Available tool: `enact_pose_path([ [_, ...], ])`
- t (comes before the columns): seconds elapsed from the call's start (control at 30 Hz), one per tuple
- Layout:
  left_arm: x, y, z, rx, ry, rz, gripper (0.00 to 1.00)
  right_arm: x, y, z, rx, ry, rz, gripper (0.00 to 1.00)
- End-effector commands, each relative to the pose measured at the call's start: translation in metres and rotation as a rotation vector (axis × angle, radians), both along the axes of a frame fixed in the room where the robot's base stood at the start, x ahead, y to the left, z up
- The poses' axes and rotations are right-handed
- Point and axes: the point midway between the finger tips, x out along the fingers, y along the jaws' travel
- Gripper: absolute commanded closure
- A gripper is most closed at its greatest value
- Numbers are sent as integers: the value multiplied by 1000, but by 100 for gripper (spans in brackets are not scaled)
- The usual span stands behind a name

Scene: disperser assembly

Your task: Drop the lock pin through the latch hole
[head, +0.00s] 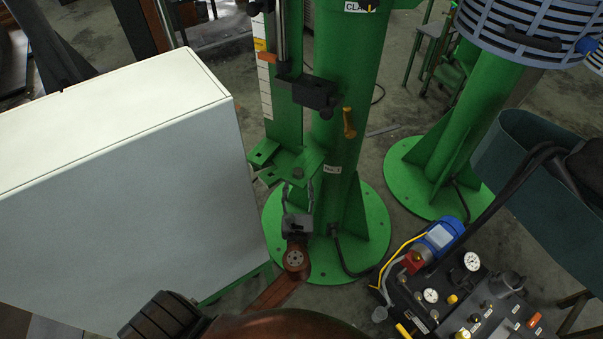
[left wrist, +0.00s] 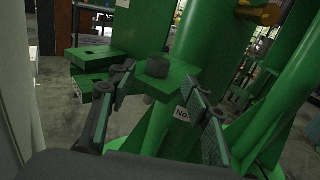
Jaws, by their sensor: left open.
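A dark, short cylindrical piece, which looks like the lock pin's head (head: 297,173), stands upright on the green latch bracket (head: 315,160) on the green column. In the left wrist view, the lock pin (left wrist: 157,67) shows on top of the bracket plate (left wrist: 170,84); its lower part and any hole beneath it are hidden. My left gripper (head: 298,190) is open just in front of the bracket. Its two fingers (left wrist: 160,84) are spread on either side of the pin, apart from it, with nothing held. My right gripper is not in view.
A large white cabinet (head: 120,160) stands close on the left. The green column (head: 345,120) carries an orange handle (head: 349,123) and a dark clamp block (head: 312,93) above the bracket. A control panel with gauges (head: 470,295) is at lower right.

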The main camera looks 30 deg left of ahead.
Motion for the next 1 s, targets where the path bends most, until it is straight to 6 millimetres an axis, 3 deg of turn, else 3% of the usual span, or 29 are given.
enact_pose_path([
  [0.3,29,21,-1,-1,-1,3,55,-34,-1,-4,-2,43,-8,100],
  [0.53,55,39,-2,-2,1,4,55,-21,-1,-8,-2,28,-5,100],
  [0.83,59,42,-2,-3,1,4,55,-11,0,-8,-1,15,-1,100],
  [1.0,59,42,-2,-3,1,4,66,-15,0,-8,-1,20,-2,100],
])
